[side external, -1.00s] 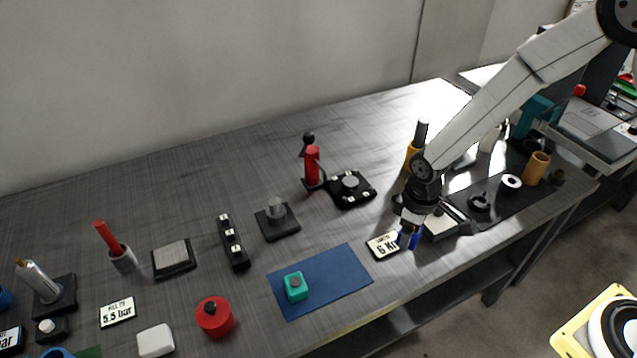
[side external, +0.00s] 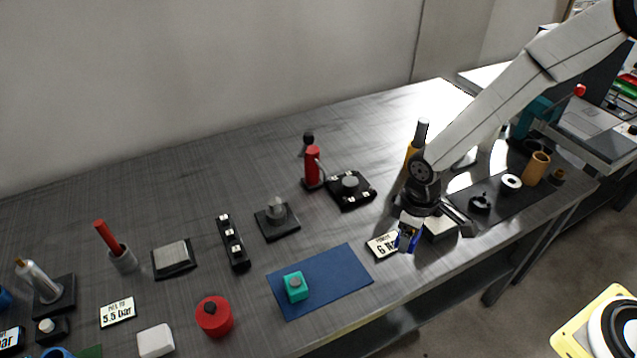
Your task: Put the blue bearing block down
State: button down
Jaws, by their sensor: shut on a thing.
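My gripper (side external: 411,229) is at the right of the bench, pointing down beside the label card. It is shut on the blue bearing block (side external: 414,243), of which only small blue parts show between and below the fingers. I cannot tell whether the block touches the bench top. The blue mat (side external: 340,279) lies to the left of my gripper, with a teal block (side external: 296,287) on its left part.
The white label card (side external: 381,246) lies just left of my gripper. A pale box (side external: 440,230) stands close at its right. A black fixture (side external: 351,188) and a red pump-like item (side external: 313,168) stand behind. The right part of the mat is bare.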

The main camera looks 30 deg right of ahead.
jog(key=s+a+r+n, duration=0.2)
jog(key=s+a+r, duration=0.1)
jog(key=s+a, duration=0.3)
jog(key=shift+s+a, duration=0.25)
jog(key=shift+s, duration=0.15)
send_over(338, 271)
jog(key=s, duration=0.1)
jog(key=f, duration=0.8)
jog(key=shift+s+d+f, duration=0.1)
jog(key=shift+d+f, duration=0.1)
jog(key=shift+w+a+f, duration=0.15)
jog(key=shift+w+f, duration=0.25)
jog(key=shift+f, duration=0.05)
jog(key=shift+w+a+f, duration=0.1)
jog(key=shift+w+f, duration=0.1)
jog(key=shift+f, duration=1.65)
jog(key=shift+f, duration=0.1)
